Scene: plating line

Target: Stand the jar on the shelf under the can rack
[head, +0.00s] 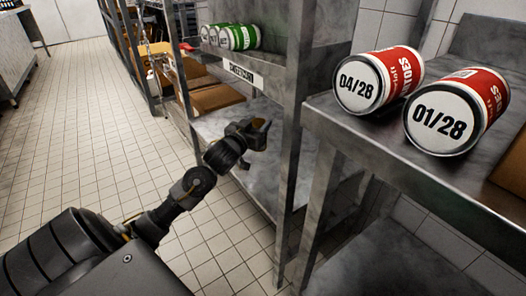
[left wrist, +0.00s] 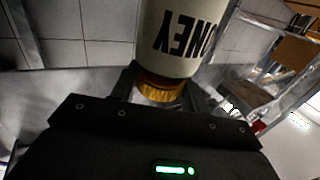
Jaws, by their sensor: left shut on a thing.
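My left gripper (head: 258,132) reaches in from the left, at the shelf (head: 225,122) under the rack with green cans (head: 238,37). In the left wrist view it is shut on the jar (left wrist: 180,38), a cream jar with upside-down dark lettering, partly cut off, and an amber-gold end between the fingers. My right gripper is not in view.
Two red-labelled cans, 04/28 (head: 360,84) and 01/28 (head: 440,122), lie on a metal table (head: 345,130) at right. A metal post (head: 292,130) stands just right of my left gripper. Cardboard boxes (head: 218,98) sit at the shelf's far end. Tiled floor at left is clear.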

